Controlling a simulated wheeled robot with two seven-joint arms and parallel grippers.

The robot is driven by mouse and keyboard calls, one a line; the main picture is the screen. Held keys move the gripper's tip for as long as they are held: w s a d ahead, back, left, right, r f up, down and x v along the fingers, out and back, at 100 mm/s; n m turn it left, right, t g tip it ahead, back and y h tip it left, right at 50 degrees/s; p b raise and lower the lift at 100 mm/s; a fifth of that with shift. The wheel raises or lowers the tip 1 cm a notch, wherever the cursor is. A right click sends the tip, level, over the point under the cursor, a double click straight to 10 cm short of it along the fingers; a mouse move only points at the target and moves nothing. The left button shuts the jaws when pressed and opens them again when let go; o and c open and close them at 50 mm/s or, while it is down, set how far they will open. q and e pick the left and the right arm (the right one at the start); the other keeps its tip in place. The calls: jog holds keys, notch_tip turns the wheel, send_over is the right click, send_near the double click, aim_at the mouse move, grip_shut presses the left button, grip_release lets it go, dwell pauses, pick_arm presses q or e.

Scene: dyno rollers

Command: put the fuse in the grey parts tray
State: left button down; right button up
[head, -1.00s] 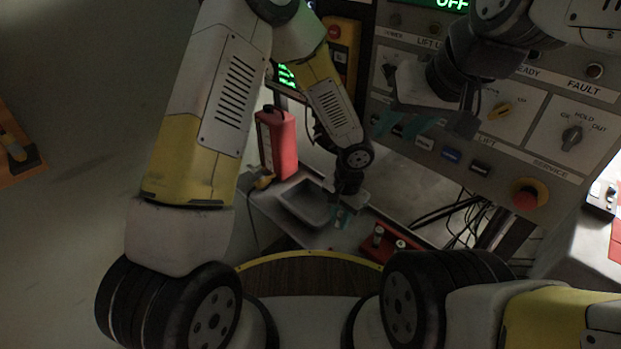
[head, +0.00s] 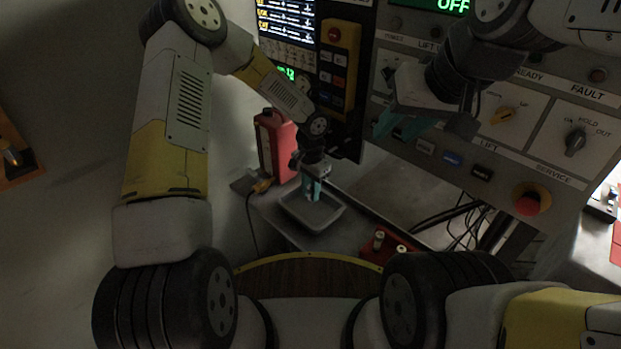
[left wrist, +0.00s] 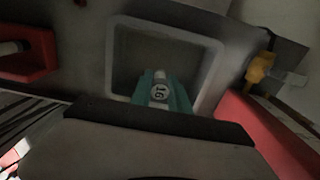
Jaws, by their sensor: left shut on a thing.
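The fuse (left wrist: 160,92), a small pale cylinder marked 16, is between the teal fingertips in the left wrist view. My left gripper (head: 312,190) is shut on it, pointing down over the grey parts tray (head: 338,216). The tray's pale rim also shows in the left wrist view (left wrist: 213,75), with its floor bare around the fingers. The fuse itself is hard to make out in the head view. I cannot tell whether it touches the tray floor. My right gripper (head: 398,126) is in front of the control panel, its teal fingers apart and empty.
A red block (head: 392,243) with pale cylinders stands right of the tray. A red canister (head: 275,145) and a yellow connector (head: 262,186) with a cable are behind and left of it. The control panel (head: 480,130) and loose black cables (head: 460,212) lie to the right.

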pick_arm(q)
jog(key=shift+f, duration=1.7)
jog(key=c, duration=1.3)
grip_release()
jog(key=shift+f, duration=0.1)
jog(key=shift+o, duration=0.2)
